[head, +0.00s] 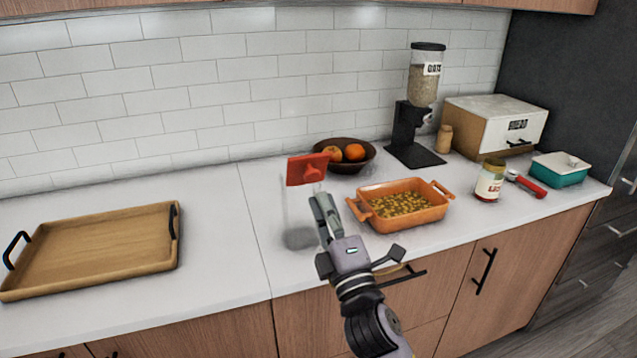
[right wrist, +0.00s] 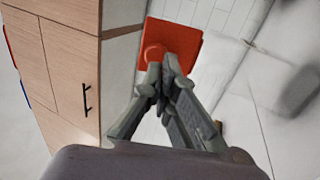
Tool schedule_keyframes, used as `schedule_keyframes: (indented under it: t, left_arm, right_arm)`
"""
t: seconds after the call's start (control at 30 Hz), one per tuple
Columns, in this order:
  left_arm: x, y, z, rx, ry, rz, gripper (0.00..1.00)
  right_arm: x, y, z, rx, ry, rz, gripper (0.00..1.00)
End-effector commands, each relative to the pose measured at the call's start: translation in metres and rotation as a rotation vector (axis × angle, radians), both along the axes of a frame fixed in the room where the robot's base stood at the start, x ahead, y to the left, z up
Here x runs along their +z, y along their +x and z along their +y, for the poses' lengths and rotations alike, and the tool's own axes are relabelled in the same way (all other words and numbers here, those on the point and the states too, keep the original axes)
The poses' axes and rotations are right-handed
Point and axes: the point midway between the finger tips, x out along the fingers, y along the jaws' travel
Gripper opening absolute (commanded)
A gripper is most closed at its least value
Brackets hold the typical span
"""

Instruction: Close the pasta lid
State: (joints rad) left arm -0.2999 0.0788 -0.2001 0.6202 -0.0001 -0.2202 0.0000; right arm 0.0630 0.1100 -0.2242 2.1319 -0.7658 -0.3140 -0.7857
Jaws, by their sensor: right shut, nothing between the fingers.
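The pasta container (head: 300,225) is a clear, see-through jar standing on the counter near its front edge, left of the orange baking dish. Its red lid (head: 305,168) shows at the top of the jar, tilted, with its knob facing my side. I cannot tell exactly how it meets the rim. My right gripper (head: 320,203) is shut and empty, in front of the jar and just below the lid in the head view. In the right wrist view the fingertips (right wrist: 172,66) overlap the lid (right wrist: 185,35) beside its knob; contact is unclear. My left gripper is not in view.
The orange baking dish (head: 436,214) with food stands close right of the jar. A fruit bowl (head: 337,165) is behind it. A wooden tray (head: 90,245) lies at left. A dispenser (head: 408,130), labelled jar (head: 489,182) and teal box (head: 560,175) stand right. The counter between tray and jar is clear.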

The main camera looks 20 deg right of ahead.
Motion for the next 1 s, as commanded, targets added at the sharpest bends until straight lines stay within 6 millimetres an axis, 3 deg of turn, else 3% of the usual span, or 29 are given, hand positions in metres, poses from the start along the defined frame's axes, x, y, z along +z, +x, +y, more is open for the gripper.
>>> schedule_keyframes:
  t: [0.1,0.3,0.73,1.0]
  left_arm:
    - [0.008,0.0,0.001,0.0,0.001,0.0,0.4]
    - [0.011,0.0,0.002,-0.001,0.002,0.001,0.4]
    - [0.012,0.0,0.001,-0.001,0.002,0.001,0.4]
    - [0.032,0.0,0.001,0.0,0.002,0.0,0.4]
  right_arm:
    - [0.01,0.017,0.001,0.0,0.0,-0.001,0.0]
    - [0.013,0.031,0.001,0.0,0.0,0.0,0.0]
    - [0.013,0.033,0.001,0.0,0.001,0.002,0.0]
    - [0.02,0.038,0.001,0.0,-0.001,0.04,0.0]
